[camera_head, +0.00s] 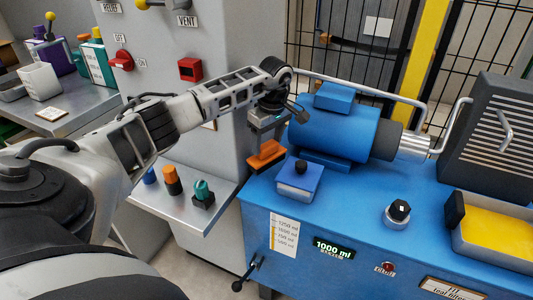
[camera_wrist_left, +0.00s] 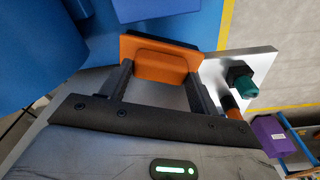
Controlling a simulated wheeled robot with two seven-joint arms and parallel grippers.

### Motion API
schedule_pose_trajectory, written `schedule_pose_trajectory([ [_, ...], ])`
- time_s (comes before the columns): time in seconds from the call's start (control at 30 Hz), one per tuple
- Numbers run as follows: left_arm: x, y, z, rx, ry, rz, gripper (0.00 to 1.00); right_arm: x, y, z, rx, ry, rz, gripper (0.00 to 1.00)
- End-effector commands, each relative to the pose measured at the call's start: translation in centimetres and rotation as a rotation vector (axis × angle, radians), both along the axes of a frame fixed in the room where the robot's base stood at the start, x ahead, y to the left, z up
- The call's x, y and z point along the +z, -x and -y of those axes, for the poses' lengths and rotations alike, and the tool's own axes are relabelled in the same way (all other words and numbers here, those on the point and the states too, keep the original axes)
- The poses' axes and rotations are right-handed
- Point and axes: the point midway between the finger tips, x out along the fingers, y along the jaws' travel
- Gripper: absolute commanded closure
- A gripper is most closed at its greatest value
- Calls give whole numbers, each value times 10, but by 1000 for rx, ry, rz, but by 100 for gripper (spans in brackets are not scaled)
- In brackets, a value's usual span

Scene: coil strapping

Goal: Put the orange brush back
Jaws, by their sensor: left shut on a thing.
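The orange brush (camera_head: 267,155) is a block with a wider orange plate. My left gripper (camera_head: 268,132) is shut on it and holds it in the air, between the grey cabinet and the blue machine, to the left of the blue cylinder. In the left wrist view the brush (camera_wrist_left: 158,62) sits between the two dark fingers of the left gripper (camera_wrist_left: 158,82). Its plate faces away from the palm, and its underside is hidden. My right gripper is in neither view.
Below left, a metal shelf (camera_head: 180,203) carries an orange-and-black item (camera_head: 172,180) and a teal-topped item (camera_head: 203,194). A blue block with a black knob (camera_head: 300,178) stands close right on the blue bench (camera_head: 345,215). A yellow-filled tray (camera_head: 497,240) is far right.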

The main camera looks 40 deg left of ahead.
Motion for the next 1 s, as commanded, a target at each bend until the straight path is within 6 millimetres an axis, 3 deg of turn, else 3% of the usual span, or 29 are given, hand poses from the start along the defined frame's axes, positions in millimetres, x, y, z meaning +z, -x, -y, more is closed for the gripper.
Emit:
schedule_pose_trajectory([
  [0.13, -11, 0, 0, 1, 1, 0, 57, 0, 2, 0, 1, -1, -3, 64],
  [0.33, -44, 0, 1, 1, 2, -2, 57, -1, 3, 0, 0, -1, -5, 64],
  [0.57, -50, 1, -3, 0, 0, 0, 57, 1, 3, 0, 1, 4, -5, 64],
  [0.6, -50, 2, -3, 0, 0, -1, 36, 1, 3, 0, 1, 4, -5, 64],
  [0.67, -50, 2, -3, 0, 0, -1, 19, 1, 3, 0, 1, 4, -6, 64],
  [1.0, -47, 1, -3, 0, 0, 1, 17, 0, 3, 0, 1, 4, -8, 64],
])
